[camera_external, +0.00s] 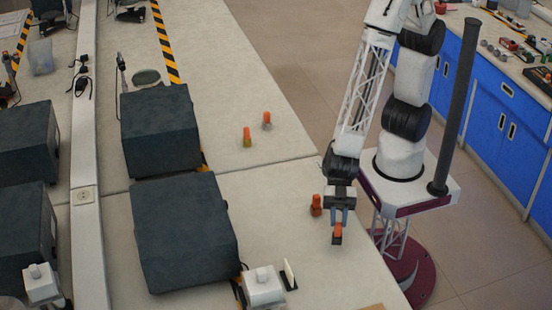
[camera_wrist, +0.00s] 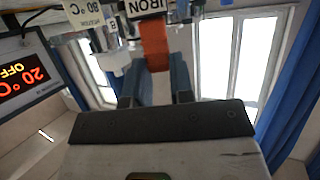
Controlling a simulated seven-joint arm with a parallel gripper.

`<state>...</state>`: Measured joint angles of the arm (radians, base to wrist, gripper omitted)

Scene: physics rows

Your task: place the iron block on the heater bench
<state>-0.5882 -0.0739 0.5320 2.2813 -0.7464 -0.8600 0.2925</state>
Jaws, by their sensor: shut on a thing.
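The iron block (camera_external: 337,240) is a small dark piece with an orange grip on top. My gripper (camera_external: 339,224) points down near the right edge of the table, its blue fingers shut on the orange grip. In the wrist view my gripper (camera_wrist: 154,68) has the orange grip between its fingers, and the block (camera_wrist: 148,8) shows an "IRON" label at the top edge. I cannot tell whether the block touches the table. A small white unit (camera_external: 263,286), perhaps the heater bench, stands at the lower middle. An "80°C" label (camera_wrist: 84,12) and a "20°C OFF" display (camera_wrist: 24,80) show in the wrist view.
An orange-topped piece (camera_external: 316,206) stands close left of my gripper. Two more, one (camera_external: 247,137) nearer and one (camera_external: 267,121) farther, stand on the far table. Large dark boxes (camera_external: 182,232) fill the left. A thin white upright panel (camera_external: 289,274) stands beside the white unit.

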